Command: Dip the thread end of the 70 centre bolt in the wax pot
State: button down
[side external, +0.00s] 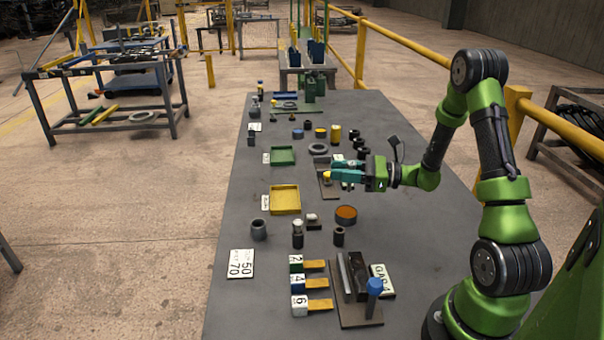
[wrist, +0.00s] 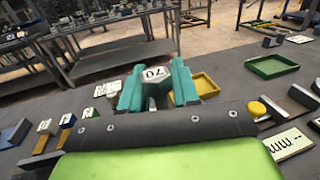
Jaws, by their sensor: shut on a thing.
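My gripper (side external: 347,172) has teal fingers and is above the middle of the table, its fingers pointing left in the side view. In the wrist view my gripper (wrist: 157,92) is shut on the 70 centre bolt (wrist: 153,74). The bolt's grey hex head, marked 70, faces the camera between the fingers. Its shank and thread end are hidden in the wrist view, and I cannot make the bolt out in the side view. A round dark pot with an orange-brown fill (side external: 346,214), which looks like the wax pot, stands in front of the gripper, apart from it.
A yellow tray (side external: 285,199) and a green tray (side external: 283,156) lie to the left. A grey cup (side external: 259,229) and small dark cylinders stand nearby. Numbered blocks (side external: 297,283) and a fixture with a blue knob (side external: 375,287) are at the near end. A yellow knob (wrist: 256,108) shows right of the fingers.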

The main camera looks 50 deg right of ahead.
jog(key=shift+w+f, duration=0.1)
jog(key=shift+f, duration=2.85)
jog(key=shift+f, duration=0.65)
notch_tip(320, 180, up, 7)
dwell(0.6)
jog(key=shift+r, duration=0.1)
